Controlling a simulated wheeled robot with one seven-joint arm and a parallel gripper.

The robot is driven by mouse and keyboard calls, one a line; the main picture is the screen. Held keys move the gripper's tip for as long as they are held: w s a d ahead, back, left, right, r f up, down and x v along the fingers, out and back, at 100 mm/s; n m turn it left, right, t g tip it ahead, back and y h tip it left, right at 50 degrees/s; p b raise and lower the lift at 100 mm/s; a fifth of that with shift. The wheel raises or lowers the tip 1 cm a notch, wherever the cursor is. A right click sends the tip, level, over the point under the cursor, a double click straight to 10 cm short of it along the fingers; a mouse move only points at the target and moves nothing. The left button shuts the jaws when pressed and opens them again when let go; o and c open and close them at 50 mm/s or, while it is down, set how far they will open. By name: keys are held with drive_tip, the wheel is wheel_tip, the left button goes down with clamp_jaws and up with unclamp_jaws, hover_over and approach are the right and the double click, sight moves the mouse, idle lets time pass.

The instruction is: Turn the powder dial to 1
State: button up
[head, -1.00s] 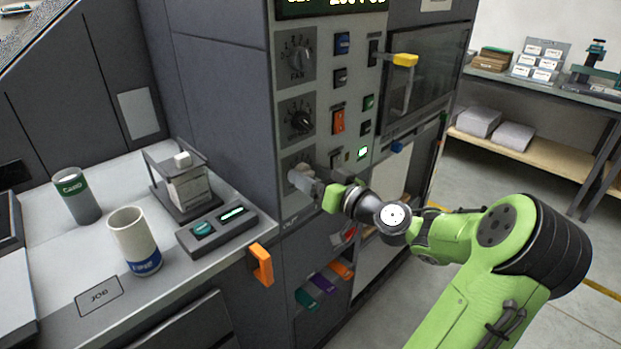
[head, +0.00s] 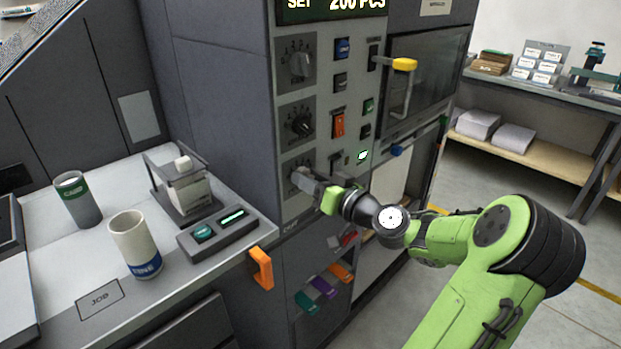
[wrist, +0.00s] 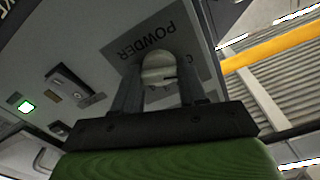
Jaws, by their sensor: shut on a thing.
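The powder dial (wrist: 158,66) is a pale round knob on a dark plate labelled POWDER (wrist: 140,40) in the wrist view. In the head view the same dial (head: 297,177) is the lowest of three dials on the press panel. My gripper (wrist: 158,84) is shut on the dial, with one finger on each side of it. In the head view my gripper (head: 308,184) reaches the dial from the right and hides most of its face. The dial's pointer and numbers cannot be read clearly.
Above are the fan dial (head: 301,65) and a middle dial (head: 298,124). Switches, including an orange one (head: 338,124), and a lit green lamp (head: 362,155) sit to the right. A yellow-handled lever (head: 404,65) sticks out at upper right. An orange handle (head: 261,268) is at lower left.

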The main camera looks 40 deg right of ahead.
drive_tip(key=shift+m+p, duration=1.55)
drive_tip(key=shift+m, duration=0.95)
drive_tip(key=o, duration=1.1)
drive_tip(key=shift+c, duration=0.2)
drive_tip(key=shift+s, duration=0.15)
drive_tip(key=s+p, duration=0.1)
drive_tip(key=s, duration=1.4)
drive_tip(key=shift+s+d, duration=0.25)
